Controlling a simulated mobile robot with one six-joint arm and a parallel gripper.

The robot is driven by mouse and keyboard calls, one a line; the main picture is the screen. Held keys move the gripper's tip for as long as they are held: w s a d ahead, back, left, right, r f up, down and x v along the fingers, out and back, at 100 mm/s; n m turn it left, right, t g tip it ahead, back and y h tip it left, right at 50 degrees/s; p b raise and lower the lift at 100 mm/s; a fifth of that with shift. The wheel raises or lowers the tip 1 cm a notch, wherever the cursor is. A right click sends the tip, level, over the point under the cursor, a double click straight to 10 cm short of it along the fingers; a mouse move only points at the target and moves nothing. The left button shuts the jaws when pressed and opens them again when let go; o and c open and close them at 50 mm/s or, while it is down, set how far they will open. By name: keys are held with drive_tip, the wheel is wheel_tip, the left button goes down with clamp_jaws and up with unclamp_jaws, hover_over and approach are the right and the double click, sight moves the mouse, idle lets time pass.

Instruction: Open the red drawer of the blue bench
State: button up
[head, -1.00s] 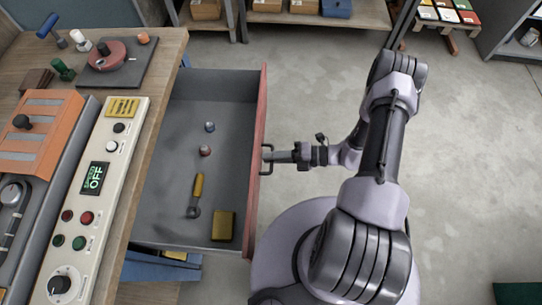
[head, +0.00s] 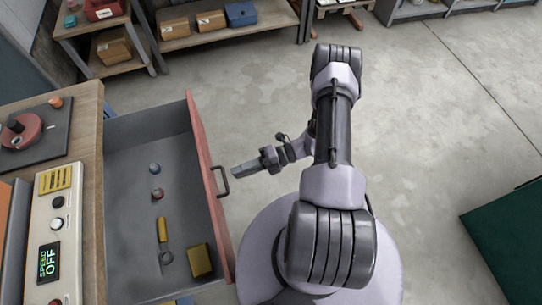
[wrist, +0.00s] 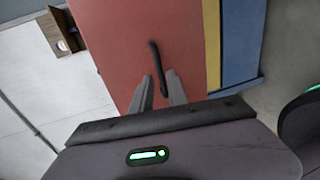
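The red drawer (head: 204,150) stands pulled well out from the bench (head: 88,150), its grey inside open to view. Its dark handle (head: 223,182) is on the red front. In the wrist view, the red front (wrist: 125,45) and the handle (wrist: 156,62) lie just ahead of my fingers.
The drawer holds a blue-topped piece (head: 154,168), a red-topped piece (head: 157,194), a yellow-handled tool (head: 163,235) and a yellow block (head: 200,260). Yellow (wrist: 212,45) and blue (wrist: 238,40) fronts sit beside the red one. A dark green object (head: 505,235) stands at right. Floor between is clear.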

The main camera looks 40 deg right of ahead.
drive_tip(key=p+v, duration=0.1)
drive_tip(key=v, duration=1)
drive_tip(key=shift+d, duration=0.2)
drive_tip(key=shift+r, duration=0.1)
